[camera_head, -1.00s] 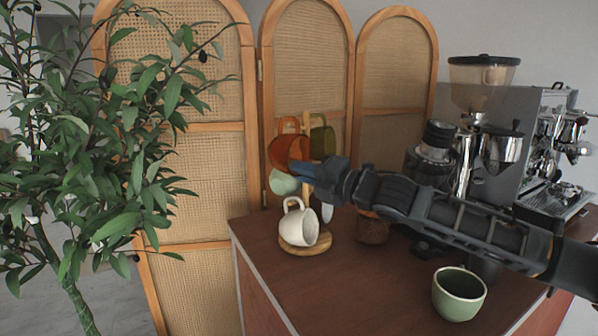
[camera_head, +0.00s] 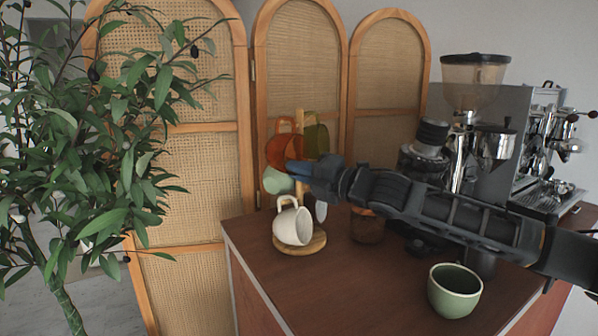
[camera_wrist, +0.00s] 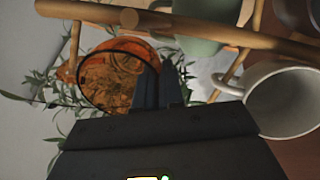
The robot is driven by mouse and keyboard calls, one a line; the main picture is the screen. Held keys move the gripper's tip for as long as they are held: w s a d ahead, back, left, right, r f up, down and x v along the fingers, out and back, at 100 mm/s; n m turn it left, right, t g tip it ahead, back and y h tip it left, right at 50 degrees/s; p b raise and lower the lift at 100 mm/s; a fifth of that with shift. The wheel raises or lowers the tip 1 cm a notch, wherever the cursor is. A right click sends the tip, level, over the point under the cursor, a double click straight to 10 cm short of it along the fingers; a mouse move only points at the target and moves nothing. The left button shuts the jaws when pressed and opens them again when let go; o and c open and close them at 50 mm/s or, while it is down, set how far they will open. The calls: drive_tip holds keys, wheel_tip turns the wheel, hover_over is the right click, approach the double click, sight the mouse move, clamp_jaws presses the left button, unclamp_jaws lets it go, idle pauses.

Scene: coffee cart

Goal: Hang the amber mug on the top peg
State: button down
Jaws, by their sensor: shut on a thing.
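The amber mug (camera_head: 283,150) is translucent orange, beside the upper part of the wooden mug tree (camera_head: 299,118). My gripper (camera_head: 298,169) is shut on its rim from the right. In the wrist view the dark fingers (camera_wrist: 158,88) pinch the rim of the mug, whose open mouth (camera_wrist: 118,78) faces the camera. Its handle (camera_head: 284,122) points up in the head view. The tree's post (camera_wrist: 225,35) crosses the wrist view, with a round peg end (camera_wrist: 129,17) near the mug. I cannot tell whether the handle is around a peg.
An olive mug (camera_head: 317,138) and a pale green mug (camera_head: 277,182) hang on the tree. A white mug (camera_head: 292,226) is low by its round base (camera_head: 316,242). A brown cup (camera_head: 367,227) and a green cup (camera_head: 455,292) stand on the counter. A coffee grinder (camera_head: 474,90) is right.

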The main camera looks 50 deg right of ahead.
drive_tip(key=c, duration=1.2)
unclamp_jaws()
drive_tip(key=shift+o, duration=0.2)
drive_tip(key=s+b, duration=0.1)
drive_tip(key=s, duration=0.6)
drive_tip(key=shift+s+d+f+b, duration=0.15)
drive_tip(key=shift+s+d+b, duration=0.15)
drive_tip(key=shift+s+d, duration=0.15)
